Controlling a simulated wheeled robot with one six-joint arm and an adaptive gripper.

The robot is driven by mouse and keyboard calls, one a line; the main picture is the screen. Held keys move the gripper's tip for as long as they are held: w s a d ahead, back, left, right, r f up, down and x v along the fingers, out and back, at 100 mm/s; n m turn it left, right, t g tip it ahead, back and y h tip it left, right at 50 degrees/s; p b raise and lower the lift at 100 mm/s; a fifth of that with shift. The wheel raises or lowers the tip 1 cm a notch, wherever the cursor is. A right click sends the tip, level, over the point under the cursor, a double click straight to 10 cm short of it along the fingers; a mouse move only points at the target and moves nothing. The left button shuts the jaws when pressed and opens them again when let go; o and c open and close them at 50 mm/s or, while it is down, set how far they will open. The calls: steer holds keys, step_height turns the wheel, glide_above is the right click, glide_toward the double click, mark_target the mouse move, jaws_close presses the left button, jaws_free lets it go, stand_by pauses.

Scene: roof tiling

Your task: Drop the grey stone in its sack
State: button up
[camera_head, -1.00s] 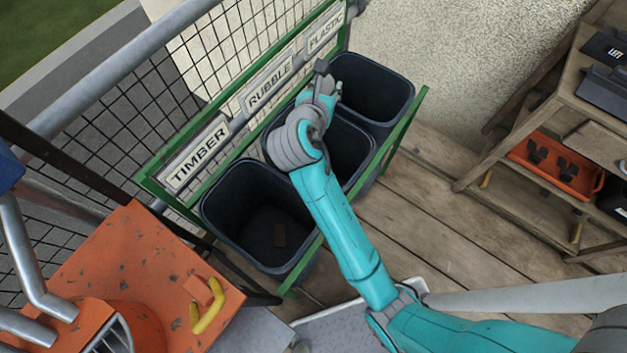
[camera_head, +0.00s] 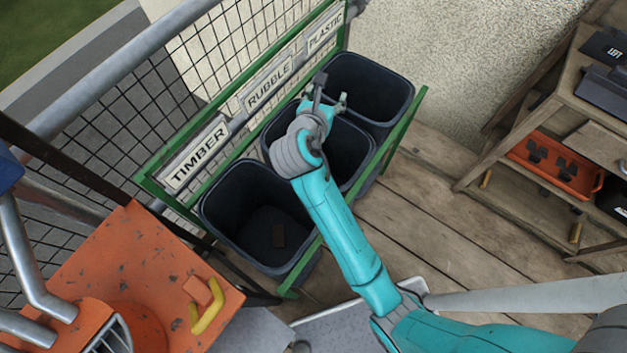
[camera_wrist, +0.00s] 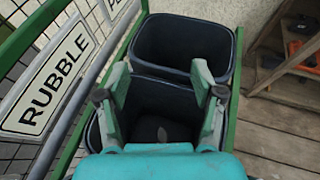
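A small dark grey lump, which looks like the grey stone (camera_wrist: 164,134), shows low inside the bin, below and apart from the fingers. It is dim, and I cannot tell whether it rests on the bottom. The head view does not show it.
The PLASTIC bin (camera_head: 372,85) looks empty. A green frame (camera_head: 405,135) surrounds the bins. A wooden shelf with an orange tray (camera_head: 555,165) stands right; an orange machine (camera_head: 130,260) stands front left.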

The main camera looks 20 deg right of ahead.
steer(key=v, duration=1.2)
steer(key=shift+d, duration=0.1)
